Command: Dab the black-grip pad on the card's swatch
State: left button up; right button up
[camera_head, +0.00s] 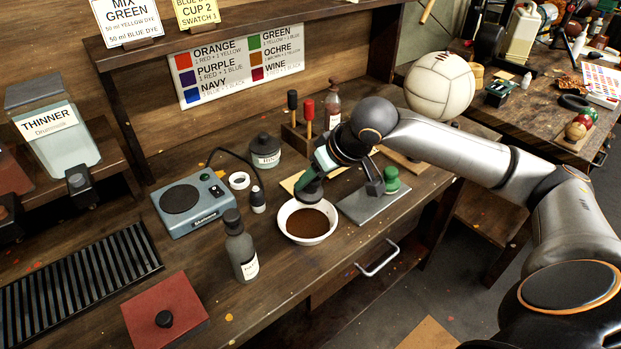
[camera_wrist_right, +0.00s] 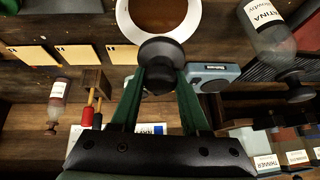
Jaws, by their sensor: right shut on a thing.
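My right gripper (camera_head: 318,178) is shut on the black-grip pad (camera_head: 310,192), a dark round piece. It hangs over the back part of a white bowl (camera_head: 283,229) holding brown liquid (camera_head: 304,224). In the right wrist view, the green fingers (camera_wrist_right: 160,82) close on the pad's black grip, with its round disc (camera_wrist_right: 160,50) in front of the bowl rim (camera_wrist_right: 128,22). Whether the pad touches the liquid I cannot tell. Tan cards (camera_wrist_right: 75,54) lie in a row in the wrist view; one card (camera_head: 291,184) shows partly behind my gripper. No swatch mark is clear. My left gripper is out of view.
A grey bottle (camera_head: 241,252) and a hotplate-like device (camera_head: 190,203) stand left of the bowl. A grey plate (camera_head: 372,207) with a green-knobbed piece (camera_head: 391,179) lies right. A wooden block (camera_head: 300,140) holds black- and red-handled tools behind. A red lidded box (camera_head: 165,312) sits front left.

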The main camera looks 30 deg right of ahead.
aim_at(316, 193)
jog(key=shift+f+b, duration=2.25)
jog(key=shift+b, duration=0.3)
jog(key=shift+f, duration=0.25)
jog(key=shift+f+b, duration=0.7)
jog(key=shift+f, duration=1.25)
